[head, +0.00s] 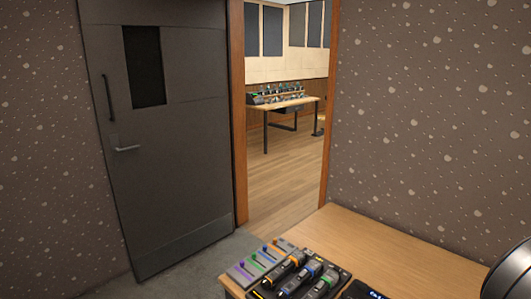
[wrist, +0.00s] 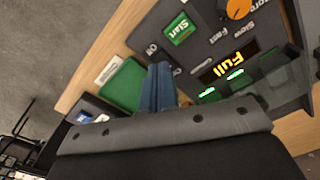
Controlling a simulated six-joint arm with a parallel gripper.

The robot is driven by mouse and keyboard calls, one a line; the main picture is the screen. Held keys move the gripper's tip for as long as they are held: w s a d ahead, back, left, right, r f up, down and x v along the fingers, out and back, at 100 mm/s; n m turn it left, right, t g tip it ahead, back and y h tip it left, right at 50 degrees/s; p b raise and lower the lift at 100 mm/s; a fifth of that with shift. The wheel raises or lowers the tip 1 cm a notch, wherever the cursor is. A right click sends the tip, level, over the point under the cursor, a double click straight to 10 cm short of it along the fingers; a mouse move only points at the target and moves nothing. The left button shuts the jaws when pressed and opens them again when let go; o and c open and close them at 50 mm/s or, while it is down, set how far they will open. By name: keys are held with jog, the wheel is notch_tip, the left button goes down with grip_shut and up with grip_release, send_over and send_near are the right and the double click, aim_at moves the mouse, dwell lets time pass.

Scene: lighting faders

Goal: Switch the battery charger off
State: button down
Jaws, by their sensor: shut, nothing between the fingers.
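The battery charger (wrist: 222,28) looks to be the dark unit in the wrist view. It has a green Start button (wrist: 179,28), an orange knob (wrist: 238,8) by the words Slow and Fast, and a yellow lit display (wrist: 229,62) reading Full. Green lights (wrist: 235,74) glow below the display. My gripper (wrist: 160,68) is shut and empty, its bluish fingers over the unit's left edge. Small white marks show either side of the fingertips; any switch between them is hidden or too small to tell. In the head view I cannot make out the gripper.
A green pad (wrist: 122,84) and a white label (wrist: 108,69) lie left of the fingers. In the head view, a tray of microphone-like handhelds (head: 296,274) and coloured faders (head: 255,262) stand on the wooden table (head: 400,250). A grey door (head: 165,190) stands beside an open doorway.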

jog(key=shift+f, duration=0.9)
dwell(0.5)
jog(key=shift+r, duration=3.5)
